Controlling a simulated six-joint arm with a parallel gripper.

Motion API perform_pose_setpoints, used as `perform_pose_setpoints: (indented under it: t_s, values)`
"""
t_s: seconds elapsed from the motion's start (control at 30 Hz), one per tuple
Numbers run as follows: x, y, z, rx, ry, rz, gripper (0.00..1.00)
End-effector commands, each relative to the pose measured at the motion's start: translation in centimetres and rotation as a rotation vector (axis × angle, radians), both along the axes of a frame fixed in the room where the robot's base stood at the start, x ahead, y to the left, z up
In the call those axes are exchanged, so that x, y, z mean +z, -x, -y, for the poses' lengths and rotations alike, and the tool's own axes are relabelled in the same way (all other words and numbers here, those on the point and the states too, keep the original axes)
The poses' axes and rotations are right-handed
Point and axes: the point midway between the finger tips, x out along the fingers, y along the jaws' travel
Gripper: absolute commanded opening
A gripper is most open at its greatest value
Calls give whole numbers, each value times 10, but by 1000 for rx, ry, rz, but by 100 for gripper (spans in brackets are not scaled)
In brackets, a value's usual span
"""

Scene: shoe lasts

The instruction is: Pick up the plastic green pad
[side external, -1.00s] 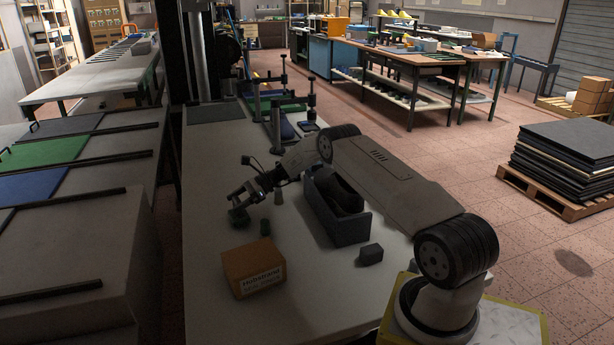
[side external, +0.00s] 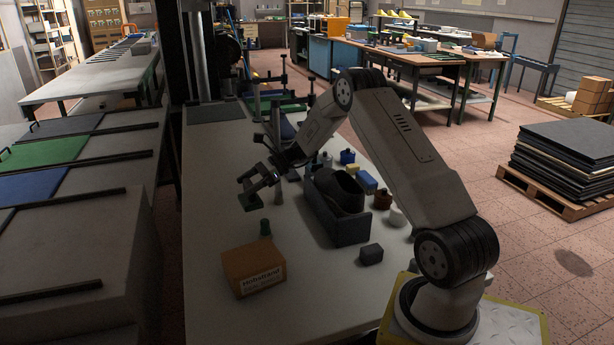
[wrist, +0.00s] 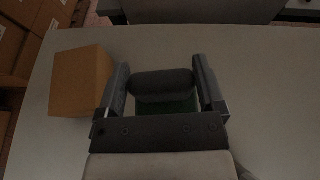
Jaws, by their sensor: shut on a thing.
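The green pad (side external: 249,202) hangs between the jaws of my gripper (side external: 253,189) in the side view, above the pale table and behind the cardboard box. In the wrist view my gripper (wrist: 161,78) has its two fingers on either side of a dark rounded piece, with the green of the pad (wrist: 168,104) showing just below it. I cannot tell whether the dark piece is part of the pad. The fingers hide the pad's ends.
A cardboard box (side external: 254,269) stands at the table's front. A grey open bin (side external: 348,228) holding a dark shape stands to the right, with a dark block (side external: 371,254) in front and several small containers beyond.

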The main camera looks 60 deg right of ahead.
Motion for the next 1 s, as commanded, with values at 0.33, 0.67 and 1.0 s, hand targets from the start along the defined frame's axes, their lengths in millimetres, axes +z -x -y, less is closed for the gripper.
perform_pose_setpoints:
  t_s: [0.33,0.67,1.0]
  values:
    - [20,42,-14,-1,0,0,26]
    - [30,63,-21,-1,0,0,26]
    - [31,66,-22,0,1,1,26]
